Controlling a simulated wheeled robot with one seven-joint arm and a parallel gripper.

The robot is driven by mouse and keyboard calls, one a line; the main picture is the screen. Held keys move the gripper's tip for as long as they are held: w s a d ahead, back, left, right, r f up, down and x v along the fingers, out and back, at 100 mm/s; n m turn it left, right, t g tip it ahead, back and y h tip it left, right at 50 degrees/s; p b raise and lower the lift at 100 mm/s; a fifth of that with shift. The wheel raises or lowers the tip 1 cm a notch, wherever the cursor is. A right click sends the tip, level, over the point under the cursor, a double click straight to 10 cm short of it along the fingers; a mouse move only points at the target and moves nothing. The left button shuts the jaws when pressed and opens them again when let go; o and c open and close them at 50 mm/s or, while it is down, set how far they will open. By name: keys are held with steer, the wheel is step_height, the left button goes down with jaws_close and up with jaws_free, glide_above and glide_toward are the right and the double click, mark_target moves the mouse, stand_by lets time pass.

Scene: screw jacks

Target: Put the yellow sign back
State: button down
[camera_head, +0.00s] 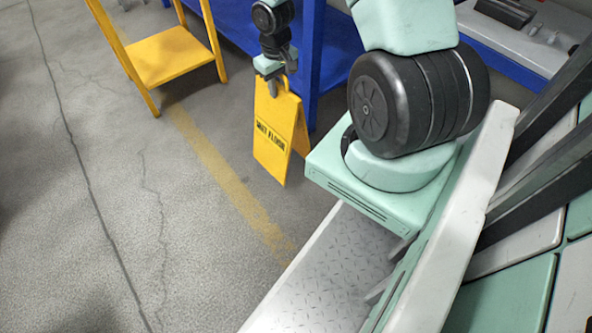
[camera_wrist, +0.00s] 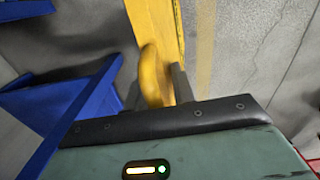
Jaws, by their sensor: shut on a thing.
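The yellow sign (camera_head: 272,140) is a folding floor sign with dark lettering, in the middle of the head view. My gripper (camera_head: 272,84) is shut on the top of the sign, and the sign hangs below it, roughly upright and slightly tilted. I cannot tell whether its lower edge touches the floor. In the wrist view, the yellow top of the sign (camera_wrist: 152,78) sits at my gripper's fingers (camera_wrist: 168,85), and its panel extends away beyond them. The far finger is partly hidden by the sign.
A yellow step stool (camera_head: 168,55) stands at the upper left. A blue workbench frame (camera_head: 312,60) is right behind the sign, and blue structure (camera_wrist: 60,105) also shows in the wrist view. Open concrete floor with a worn yellow line (camera_head: 215,160) lies to the left.

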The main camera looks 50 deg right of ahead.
mark_target(280, 123)
steer(key=s+d+f+b, duration=0.1)
steer(key=f, duration=0.2)
steer(key=d+f+b, duration=0.1)
steer(key=d+f, duration=0.1)
steer(key=f, duration=0.2)
steer(key=s+d+f+b, duration=0.1)
steer(key=f, duration=0.3)
steer(key=shift+s+d+f+b, duration=0.15)
steer(key=shift+s+b, duration=0.2)
steer(key=shift+b, duration=0.05)
steer(key=shift+f, duration=0.1)
steer(key=c, duration=1.2)
jaws_free()
steer(key=shift+o, duration=0.2)
